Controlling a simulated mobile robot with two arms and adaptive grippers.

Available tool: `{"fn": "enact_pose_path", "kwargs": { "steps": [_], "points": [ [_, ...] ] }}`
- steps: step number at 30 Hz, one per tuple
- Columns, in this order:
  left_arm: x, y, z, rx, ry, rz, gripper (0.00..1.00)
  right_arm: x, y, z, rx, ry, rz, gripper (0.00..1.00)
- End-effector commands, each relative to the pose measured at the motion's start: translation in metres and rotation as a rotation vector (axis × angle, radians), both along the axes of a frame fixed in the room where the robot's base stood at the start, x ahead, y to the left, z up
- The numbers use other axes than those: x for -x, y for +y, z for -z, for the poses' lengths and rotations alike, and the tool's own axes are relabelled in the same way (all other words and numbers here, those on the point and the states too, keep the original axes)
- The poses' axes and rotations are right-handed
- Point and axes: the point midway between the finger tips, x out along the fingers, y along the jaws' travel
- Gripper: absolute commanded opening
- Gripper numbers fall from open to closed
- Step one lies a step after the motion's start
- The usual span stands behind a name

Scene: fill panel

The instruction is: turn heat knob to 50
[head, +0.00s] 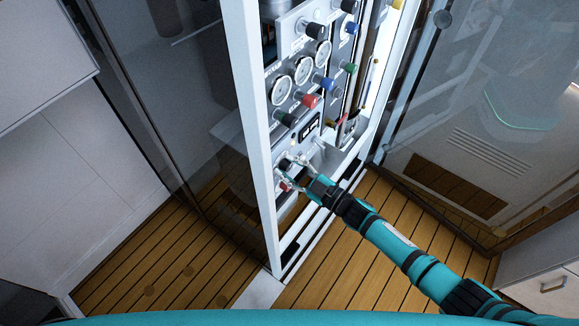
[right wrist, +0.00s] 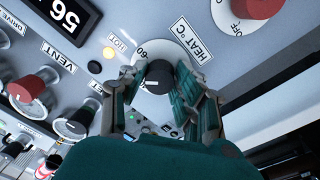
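The heat knob (right wrist: 157,77) is a black round knob with a white pointer line, on a pale dial beside the "HEAT °C" label (right wrist: 190,40). A "60" mark shows at the dial's upper left edge. My right gripper (right wrist: 165,88) has its fingers on both sides of the knob, close against it, and looks shut on it. In the head view my right gripper (head: 298,172) is at the lower part of the panel (head: 300,135) and hides most of the knob. My left gripper is not in view.
A digital display (right wrist: 60,12) reads 56. A red knob (right wrist: 259,6) with an "OFF" mark is at the upper right. Gauges (head: 282,90) sit higher on the panel. An open glass door (head: 480,110) stands right.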

Motion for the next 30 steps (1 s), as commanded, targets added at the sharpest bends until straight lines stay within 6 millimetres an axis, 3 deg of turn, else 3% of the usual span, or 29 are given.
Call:
{"fn": "enact_pose_path", "kwargs": {
  "steps": [1, 5, 16, 30],
  "points": [
    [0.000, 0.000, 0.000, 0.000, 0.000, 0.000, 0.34, 0.000, -0.001, 0.002, 0.003, 0.002, 0.001, 0.36],
    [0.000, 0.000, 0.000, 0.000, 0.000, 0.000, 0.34, 0.000, -0.001, 0.001, 0.003, 0.001, 0.001, 0.53],
    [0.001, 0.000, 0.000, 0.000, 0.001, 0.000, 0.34, 0.004, -0.007, 0.002, 0.003, 0.001, 0.002, 0.53],
    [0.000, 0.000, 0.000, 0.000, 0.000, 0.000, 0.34, 0.060, -0.078, 0.004, 0.004, 0.002, 0.000, 0.53]
  ]
}}
